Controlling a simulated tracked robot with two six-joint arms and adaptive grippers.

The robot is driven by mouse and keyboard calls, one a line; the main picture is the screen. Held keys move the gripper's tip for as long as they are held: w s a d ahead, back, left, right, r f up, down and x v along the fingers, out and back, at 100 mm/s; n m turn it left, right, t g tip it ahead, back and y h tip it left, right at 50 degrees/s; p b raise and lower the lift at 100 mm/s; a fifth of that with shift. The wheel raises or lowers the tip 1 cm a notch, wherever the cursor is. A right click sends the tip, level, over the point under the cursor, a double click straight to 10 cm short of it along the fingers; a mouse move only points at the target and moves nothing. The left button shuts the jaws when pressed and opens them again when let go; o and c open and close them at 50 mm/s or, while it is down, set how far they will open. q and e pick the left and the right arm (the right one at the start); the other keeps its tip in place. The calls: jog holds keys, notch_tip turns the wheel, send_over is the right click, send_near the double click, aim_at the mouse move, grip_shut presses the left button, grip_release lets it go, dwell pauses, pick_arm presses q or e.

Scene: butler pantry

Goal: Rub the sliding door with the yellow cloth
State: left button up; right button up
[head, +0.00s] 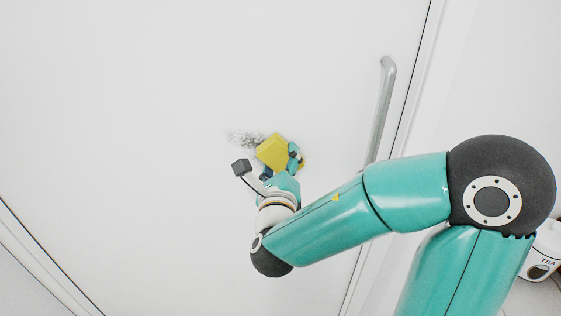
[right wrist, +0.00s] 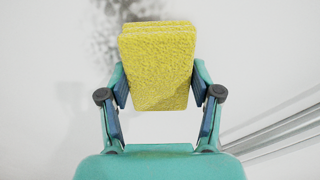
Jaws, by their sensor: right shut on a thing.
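The white sliding door (head: 150,90) fills most of the head view. A grey speckled smudge (head: 241,139) marks it near the middle, and the smudge also shows in the right wrist view (right wrist: 104,38). My right gripper (head: 280,158) is shut on the folded yellow cloth (head: 271,152). In the right wrist view the cloth (right wrist: 157,65) stands out between the two fingers and overlaps part of the smudge. The cloth is at or close to the door; I cannot tell whether it touches. My left gripper is not in view.
A vertical grey handle (head: 382,108) stands out from the door to the right of the cloth. A white canister labelled TEA (head: 540,262) is partly hidden behind my right arm at the lower right. The door surface left of the smudge is clear.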

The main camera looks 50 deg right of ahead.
aim_at(261, 155)
jog(key=shift+w+a+p, duration=0.1)
jog(key=shift+w+a, duration=1.2)
jog(key=shift+w, duration=0.25)
jog(key=shift+w+a+p, duration=0.15)
jog(key=shift+w+a, duration=1.2)
jog(key=shift+w, duration=0.15)
jog(key=shift+w+a+p, duration=0.1)
jog(key=shift+w+a, duration=1.2)
jog(key=shift+w, duration=0.25)
jog(key=shift+r+p, duration=0.75)
jog(key=shift+r, duration=0.05)
jog(key=shift+s+d+b, duration=0.25)
jog(key=shift+s+d, duration=1.05)
jog(key=shift+s, duration=0.25)
jog(key=shift+s+d+b, duration=0.2)
jog(key=shift+s+d, duration=1.1)
jog(key=shift+s, duration=0.25)
jog(key=shift+s+d, duration=1.35)
jog(key=shift+s, duration=0.15)
